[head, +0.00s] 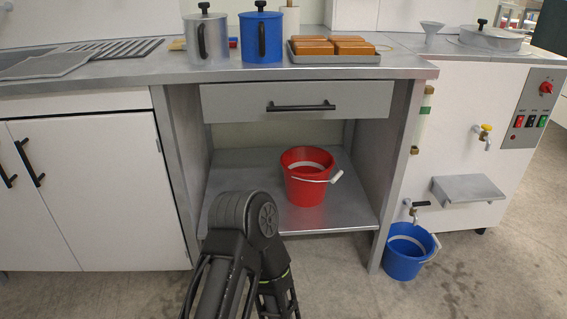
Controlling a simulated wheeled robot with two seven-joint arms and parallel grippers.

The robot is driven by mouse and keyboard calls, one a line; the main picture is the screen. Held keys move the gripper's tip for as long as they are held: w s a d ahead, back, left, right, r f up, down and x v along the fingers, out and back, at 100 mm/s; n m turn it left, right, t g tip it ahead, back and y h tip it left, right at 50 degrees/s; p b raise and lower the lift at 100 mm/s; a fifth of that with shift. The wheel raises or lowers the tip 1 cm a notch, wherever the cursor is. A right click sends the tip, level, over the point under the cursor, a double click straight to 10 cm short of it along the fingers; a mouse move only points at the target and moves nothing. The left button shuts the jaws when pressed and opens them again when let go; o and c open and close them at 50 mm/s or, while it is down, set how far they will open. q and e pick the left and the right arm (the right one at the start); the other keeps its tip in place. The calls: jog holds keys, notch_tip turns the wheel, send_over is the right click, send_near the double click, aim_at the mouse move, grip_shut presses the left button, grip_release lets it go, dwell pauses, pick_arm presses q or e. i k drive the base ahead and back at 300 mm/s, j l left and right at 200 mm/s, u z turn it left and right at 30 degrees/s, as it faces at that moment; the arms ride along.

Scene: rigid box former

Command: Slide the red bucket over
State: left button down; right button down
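The red bucket (308,179) stands upright on the grey lower shelf (335,212) under the counter. Its wire handle with a white grip leans to the right side of the rim. A dark bent joint of one of my arms shows at the bottom, left of centre, in front of the shelf and left of the bucket. It hides the shelf's front left part and is apart from the bucket in the picture. Neither of my grippers shows in the head view.
A drawer (290,101) hangs above the shelf, between table legs. A blue bucket (405,258) stands on the floor right of the right leg, under a tap. The counter holds a grey pot (207,40), a blue pot (261,38) and a tray of brown blocks (335,58).

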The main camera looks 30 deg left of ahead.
aim_at(307, 169)
jog(key=i, duration=1.2)
jog(key=u, duration=1.35)
